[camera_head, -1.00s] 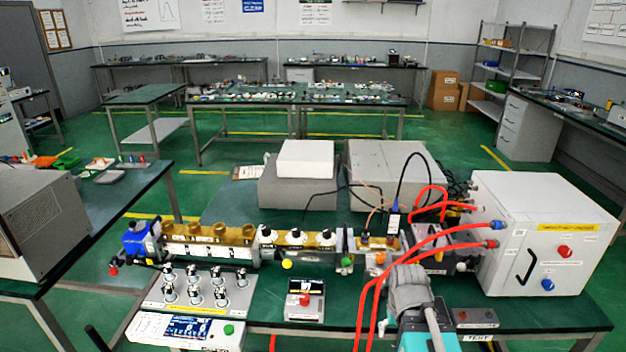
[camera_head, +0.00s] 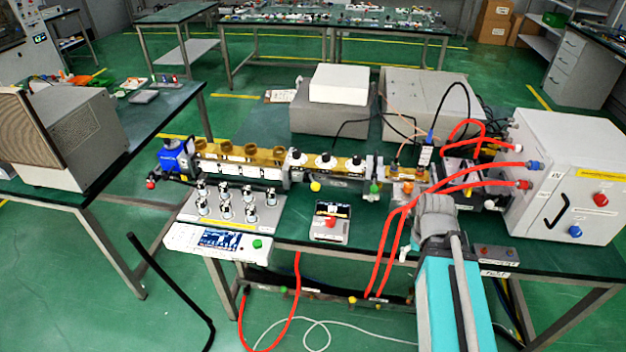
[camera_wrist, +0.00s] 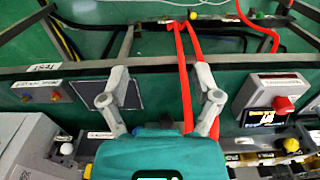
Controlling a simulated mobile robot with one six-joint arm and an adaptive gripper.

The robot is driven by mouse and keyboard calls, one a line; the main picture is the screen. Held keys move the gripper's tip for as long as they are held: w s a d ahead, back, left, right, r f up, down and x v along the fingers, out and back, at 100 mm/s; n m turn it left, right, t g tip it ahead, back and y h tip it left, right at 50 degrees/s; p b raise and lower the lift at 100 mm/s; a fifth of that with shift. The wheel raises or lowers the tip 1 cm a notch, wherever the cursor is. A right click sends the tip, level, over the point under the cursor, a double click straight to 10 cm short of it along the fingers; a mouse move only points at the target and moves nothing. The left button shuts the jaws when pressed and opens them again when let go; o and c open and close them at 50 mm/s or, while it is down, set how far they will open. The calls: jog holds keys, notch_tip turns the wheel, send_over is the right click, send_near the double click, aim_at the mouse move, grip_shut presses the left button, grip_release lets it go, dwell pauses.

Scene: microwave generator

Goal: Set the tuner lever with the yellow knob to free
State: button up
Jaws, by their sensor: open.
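The tuner lever's yellow knob (camera_head: 315,186) hangs at the front of the gold-and-white waveguide line (camera_head: 325,165) in the head view. It also shows at the lower right of the wrist view (camera_wrist: 291,144). A green knob (camera_head: 374,187) hangs to its right along the same line. My gripper (camera_wrist: 160,78) is open and empty, with its fingers spread above the bench's front part. The yellow knob lies well outside the fingers and apart from them. In the head view my arm hides most of the gripper, right of the yellow knob. The lever's marked settings are too small to read.
Red hoses (camera_head: 386,232) run over the bench edge, close to my fingers. A small box with a red button (camera_head: 330,222) stands before the yellow knob. A panel with several black-and-white knobs (camera_head: 232,204) is to its left. A white cabinet (camera_head: 570,180) stands right.

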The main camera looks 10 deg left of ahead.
jog(key=shift+c, duration=0.2)
dwell(0.3)
notch_tip(320, 180, up, 12)
jog(key=n+y+p, duration=0.2)
jog(key=p, duration=1)
send_over(317, 183)
jog(key=d, duration=0.2)
jog(key=shift+w+d+r, duration=0.1)
jog(key=shift+w+r, duration=0.05)
jog(key=shift+w, duration=0.2)
jog(key=f+b, duration=0.4)
jog(key=a+f+b, duration=0.1)
jog(key=f+b, duration=0.4)
jog(key=a+f+b, duration=0.1)
jog(key=f+b, duration=0.3)
jog(key=shift+s+a+f, duration=0.25)
jog(key=shift+b, duration=0.3)
grip_shut()
